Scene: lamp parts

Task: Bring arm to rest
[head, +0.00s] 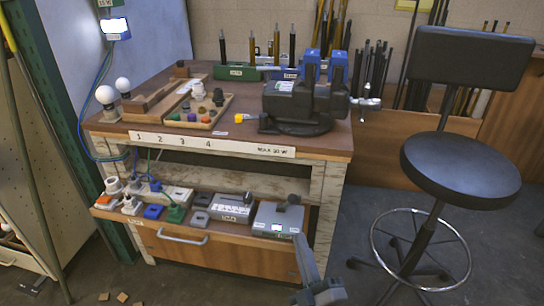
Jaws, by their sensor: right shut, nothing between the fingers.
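My right gripper (300,242) comes up from the bottom edge, right of centre. Its grey fingers are together and nothing is between them. The fingertips appear in front of the grey box at the right end of the low shelf; I cannot tell whether they touch anything. My left gripper is out of view. On the workbench (240,138) are two white bulbs (106,95), a wooden tray (178,122) of small coloured parts, and a black vise (297,105) with blue jaws.
The low shelf holds sockets, small boxes and a grey box (277,224) above a drawer (190,250). A black stool (460,172) stands at right. Rods (277,42) stand behind the bench. A green post (62,100) is at left. Floor between bench and stool is clear.

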